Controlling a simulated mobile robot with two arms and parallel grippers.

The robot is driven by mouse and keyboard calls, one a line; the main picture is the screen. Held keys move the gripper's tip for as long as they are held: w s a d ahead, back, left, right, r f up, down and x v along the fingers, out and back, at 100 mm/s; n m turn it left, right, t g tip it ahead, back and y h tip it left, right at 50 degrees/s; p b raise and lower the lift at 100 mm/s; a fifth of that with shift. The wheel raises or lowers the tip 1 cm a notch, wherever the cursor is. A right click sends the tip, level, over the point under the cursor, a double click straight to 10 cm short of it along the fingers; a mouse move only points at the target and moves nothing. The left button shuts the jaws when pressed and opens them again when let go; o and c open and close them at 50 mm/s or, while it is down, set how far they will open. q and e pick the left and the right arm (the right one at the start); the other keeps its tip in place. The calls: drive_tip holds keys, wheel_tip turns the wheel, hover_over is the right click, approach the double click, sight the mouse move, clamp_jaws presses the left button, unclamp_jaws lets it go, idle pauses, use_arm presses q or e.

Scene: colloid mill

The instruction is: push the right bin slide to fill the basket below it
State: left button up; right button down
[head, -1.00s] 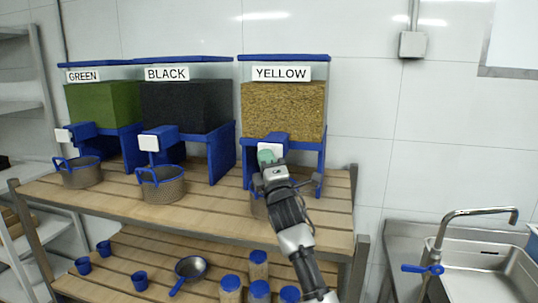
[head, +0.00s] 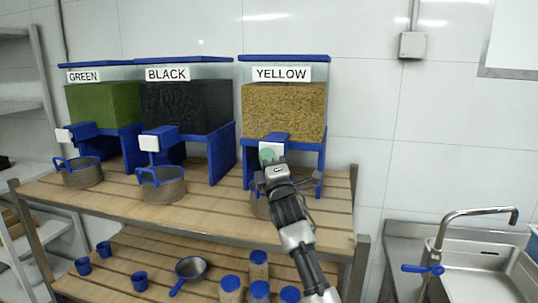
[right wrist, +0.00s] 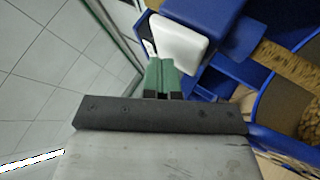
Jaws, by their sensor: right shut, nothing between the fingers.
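The right bin, labelled YELLOW (head: 284,112), holds yellow grain and stands on a blue frame. Its slide has a white push pad (head: 277,147) on a blue block; the pad also shows in the right wrist view (right wrist: 180,42). My right gripper (head: 267,156) has its green fingers shut and empty at the pad. In the wrist view the fingertips (right wrist: 161,74) are at the pad's lower edge; I cannot tell whether they touch. The basket (head: 259,207) below is mostly hidden by my arm. In the wrist view, yellow grain (right wrist: 311,118) shows inside a blue-rimmed container, likely this basket. My left gripper is not in view.
Bins labelled GREEN (head: 103,104) and BLACK (head: 187,106) stand to the left, with baskets (head: 82,174) and (head: 162,187) in front. A lower shelf holds blue cups, a pan (head: 190,268) and blue-lidded jars (head: 258,266). A sink (head: 485,270) is at the right.

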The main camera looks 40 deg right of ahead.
drive_tip(key=shift+f, duration=0.2)
drive_tip(key=shift+s+a+f, duration=0.1)
drive_tip(key=shift+s+a, duration=0.7)
drive_tip(key=shift+a, duration=0.05)
drive_tip(key=shift+s+a+p, duration=0.4)
drive_tip(key=shift+s+a, duration=1.25)
drive_tip(key=shift+a, duration=0.3)
idle(1.2)
